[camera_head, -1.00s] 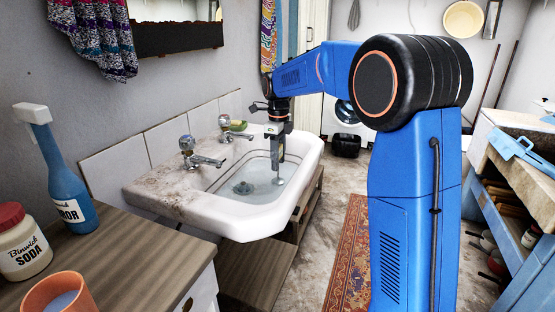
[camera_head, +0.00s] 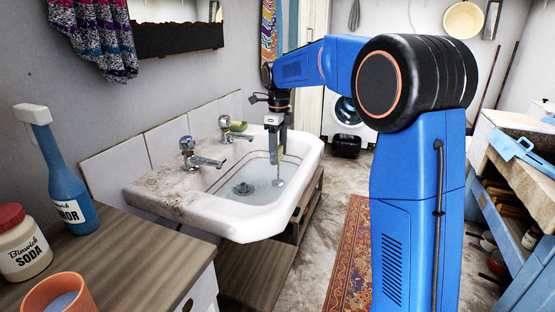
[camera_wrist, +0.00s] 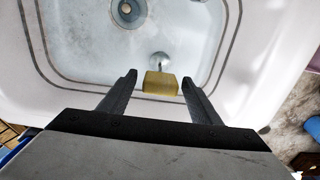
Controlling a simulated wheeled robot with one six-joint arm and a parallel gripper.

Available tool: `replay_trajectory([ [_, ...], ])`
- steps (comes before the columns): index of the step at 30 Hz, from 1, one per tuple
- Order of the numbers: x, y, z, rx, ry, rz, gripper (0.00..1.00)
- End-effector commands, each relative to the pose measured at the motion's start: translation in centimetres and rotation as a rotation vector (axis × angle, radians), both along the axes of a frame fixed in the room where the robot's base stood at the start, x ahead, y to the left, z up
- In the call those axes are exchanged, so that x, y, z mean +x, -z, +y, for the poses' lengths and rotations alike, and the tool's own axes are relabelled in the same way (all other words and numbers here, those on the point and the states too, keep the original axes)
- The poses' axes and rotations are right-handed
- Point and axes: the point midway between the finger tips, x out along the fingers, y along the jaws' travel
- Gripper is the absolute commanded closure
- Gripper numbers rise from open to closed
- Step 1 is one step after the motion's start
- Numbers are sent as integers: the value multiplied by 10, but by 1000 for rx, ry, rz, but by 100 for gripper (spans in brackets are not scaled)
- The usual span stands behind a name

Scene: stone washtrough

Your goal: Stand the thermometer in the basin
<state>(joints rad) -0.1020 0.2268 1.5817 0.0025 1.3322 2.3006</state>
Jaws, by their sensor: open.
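The thermometer stands in the basin (camera_head: 268,222), with a yellowish upper part (camera_head: 282,158) and a pale round foot (camera_head: 279,183) low in the water. It looks close to upright; whether the foot touches the floor is hard to tell. In the wrist view, its yellow top (camera_wrist: 160,84) lies between my fingers, and the pale foot shows beyond it. My gripper (camera_wrist: 160,77) is open, pointing down, with a visible gap on each side of the yellow top. In the head view my gripper (camera_head: 278,157) partly hides the thermometer.
Two taps (camera_head: 197,155) and a green-yellow soap or sponge (camera_head: 238,126) are at the basin's wall side. A drain (camera_head: 243,188) lies in its floor.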

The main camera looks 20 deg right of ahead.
Motion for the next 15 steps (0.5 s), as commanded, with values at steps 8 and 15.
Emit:
replay_trajectory([
  [8, 1, -54, 0, 0, 0, -3, 42],
  [15, 0, -82, 0, 0, 0, -1, 42],
])
